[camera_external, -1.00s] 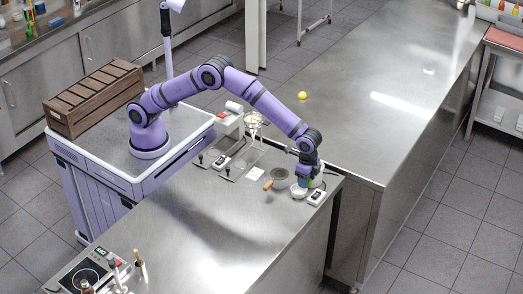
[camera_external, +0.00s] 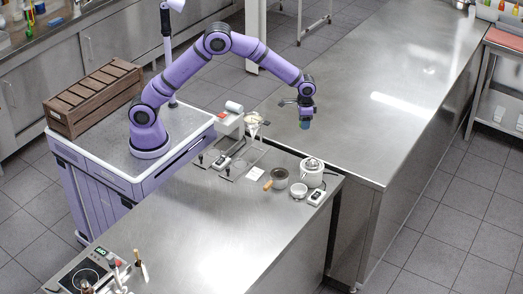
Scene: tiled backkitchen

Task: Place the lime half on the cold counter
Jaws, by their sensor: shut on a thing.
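My gripper (camera_external: 305,116) points down above the near left part of the long steel counter (camera_external: 400,120). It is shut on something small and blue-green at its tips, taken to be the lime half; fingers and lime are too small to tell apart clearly. No gap between the held thing and the counter can be judged for sure. Which surface is the cold counter is not marked in the picture; the long counter lies under my gripper.
A white citrus juicer (camera_external: 312,170), a white bowl (camera_external: 298,190), a dark pot (camera_external: 279,179) and a scale (camera_external: 316,198) stand on the near counter (camera_external: 220,215). A glass (camera_external: 253,123) stands behind them. The long counter's right part is clear.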

